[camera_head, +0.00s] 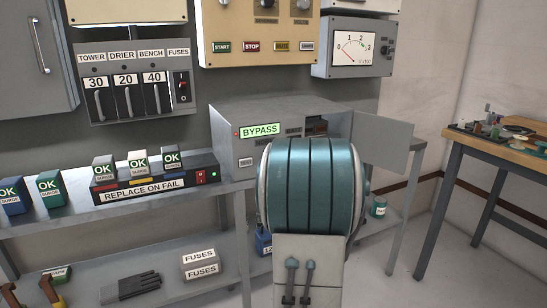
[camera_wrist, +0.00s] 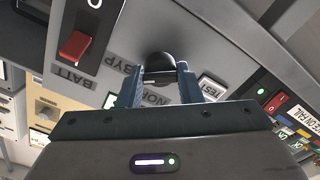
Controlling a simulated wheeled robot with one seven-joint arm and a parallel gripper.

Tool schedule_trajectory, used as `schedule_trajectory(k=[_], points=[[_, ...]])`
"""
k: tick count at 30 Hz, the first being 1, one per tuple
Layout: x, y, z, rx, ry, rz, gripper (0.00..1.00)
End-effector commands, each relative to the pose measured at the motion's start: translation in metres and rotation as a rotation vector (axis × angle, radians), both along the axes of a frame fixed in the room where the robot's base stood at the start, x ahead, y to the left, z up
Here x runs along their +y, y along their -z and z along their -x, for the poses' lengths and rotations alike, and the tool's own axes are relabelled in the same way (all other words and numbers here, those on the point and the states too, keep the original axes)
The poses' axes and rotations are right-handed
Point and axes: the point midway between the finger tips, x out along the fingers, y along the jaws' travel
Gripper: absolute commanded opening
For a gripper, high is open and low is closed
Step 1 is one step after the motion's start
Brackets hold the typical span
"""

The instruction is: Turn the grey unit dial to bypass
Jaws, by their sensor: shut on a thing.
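The grey unit (camera_head: 231,144) stands on the shelf in the head view, with a lit green display (camera_head: 260,131) reading BYPASS. My own teal arm link hides much of its front and my gripper in that view. In the wrist view, the black dial (camera_wrist: 157,62) sits between the fingertips of my gripper (camera_wrist: 155,77), which is shut on it. BYP and NORM labels (camera_wrist: 150,97) are printed beside the dial, partly covered by a finger. A TEST label (camera_wrist: 211,88) lies right of it. I cannot tell exactly where the dial's pointer aims.
A red rocker switch (camera_wrist: 74,46) is near the dial, by a BATT label. The unit's door (camera_head: 383,143) hangs open at the right. The REPLACE ON FAIL strip (camera_head: 150,188) with several surge blocks is at the left. A workbench (camera_head: 470,144) stands at the far right.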

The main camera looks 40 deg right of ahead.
Motion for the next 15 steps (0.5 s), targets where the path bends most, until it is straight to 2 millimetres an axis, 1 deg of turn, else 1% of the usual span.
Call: schedule_trajectory(k=[6, 15], points=[[-0.0008, -0.0007, 0.0004, -0.018, 0.001, -0.078, 0.09], [-0.0006, 0.0001, 0.0004, -0.028, 0.002, -0.111, 0.09]])
